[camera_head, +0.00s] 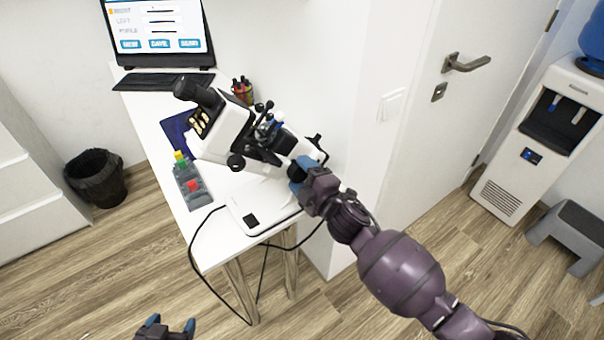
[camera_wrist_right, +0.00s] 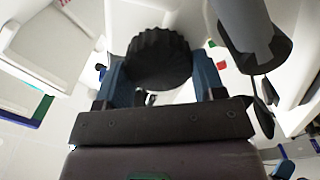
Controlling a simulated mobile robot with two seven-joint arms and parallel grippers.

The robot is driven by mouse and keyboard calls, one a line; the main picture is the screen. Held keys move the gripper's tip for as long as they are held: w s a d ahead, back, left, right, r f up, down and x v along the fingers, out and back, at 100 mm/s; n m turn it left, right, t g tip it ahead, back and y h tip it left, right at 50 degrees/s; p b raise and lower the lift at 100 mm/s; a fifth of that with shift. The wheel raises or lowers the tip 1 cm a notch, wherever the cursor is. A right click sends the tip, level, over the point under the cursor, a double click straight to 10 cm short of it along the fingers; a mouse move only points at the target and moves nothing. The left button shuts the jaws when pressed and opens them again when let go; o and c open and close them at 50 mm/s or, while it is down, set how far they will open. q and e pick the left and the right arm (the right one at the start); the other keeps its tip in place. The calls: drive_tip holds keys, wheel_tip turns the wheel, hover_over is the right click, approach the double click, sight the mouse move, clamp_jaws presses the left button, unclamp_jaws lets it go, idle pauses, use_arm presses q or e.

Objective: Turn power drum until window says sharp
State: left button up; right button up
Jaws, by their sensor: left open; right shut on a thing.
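A white and black lensmeter (camera_head: 222,135) stands tilted on the white desk. Its power drum, a black ribbed knob (camera_wrist_right: 158,58), shows between my right gripper's blue fingers in the right wrist view. My right gripper (camera_head: 299,172) is shut on this drum at the lensmeter's right side; in the head view the gripper and arm partly hide the drum. A dark panel with pale marks (camera_head: 199,122) is on the lensmeter's upper left side; I cannot read a word there. My left gripper (camera_head: 166,327) is open and empty at the bottom edge, away from the desk.
A monitor (camera_head: 158,28) and keyboard (camera_head: 163,82) stand at the desk's far end. A pen cup (camera_head: 243,92) is behind the lensmeter, and a grey tray (camera_head: 191,187) with coloured blocks is at the desk's left edge. Black cables hang at the front. A wall is close on the right.

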drive_tip(key=o, duration=0.9)
